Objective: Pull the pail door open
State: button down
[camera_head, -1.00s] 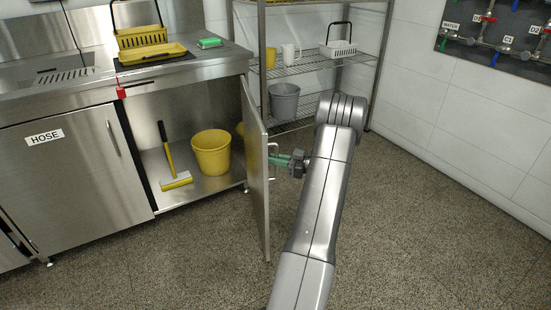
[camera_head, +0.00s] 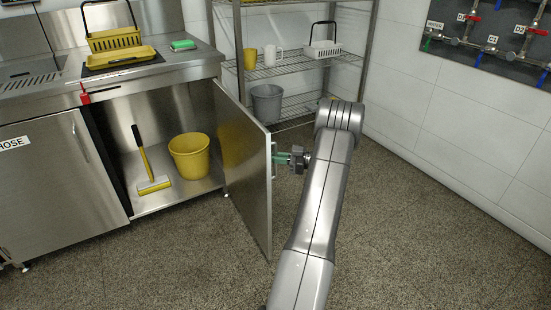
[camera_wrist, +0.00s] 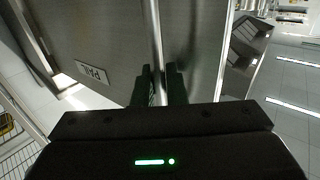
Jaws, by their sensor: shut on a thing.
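The pail door (camera_head: 243,165) is a steel cabinet door that stands swung out from the counter, wide open. It carries a PAIL label in the wrist view, where the door (camera_wrist: 108,38) fills the upper middle. Its vertical bar handle (camera_wrist: 156,45) runs down between my fingers. My gripper (camera_head: 283,159), with green fingers, is shut on the handle at the door's outer face. The gripper (camera_wrist: 160,85) also shows in the wrist view. Inside the open cabinet are a yellow pail (camera_head: 190,155) and a yellow-and-white squeegee (camera_head: 149,172) with a black-ended handle.
A closed HOSE door (camera_head: 50,185) is left of the open cabinet. A wire shelf rack (camera_head: 300,68) with a grey bucket (camera_head: 266,103) stands behind the door. Yellow trays (camera_head: 122,56) are on the counter. Speckled floor (camera_head: 420,240) is clear at right.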

jog(key=c, duration=1.6)
grip_release()
jog(key=d, duration=0.4)
jog(key=s+d+p, duration=0.1)
jog(key=d, duration=0.4)
jog(key=d+p, duration=0.1)
jog(key=d, duration=0.3)
jog(key=shift+s+d, duration=0.15)
jog(key=shift+d, duration=0.25)
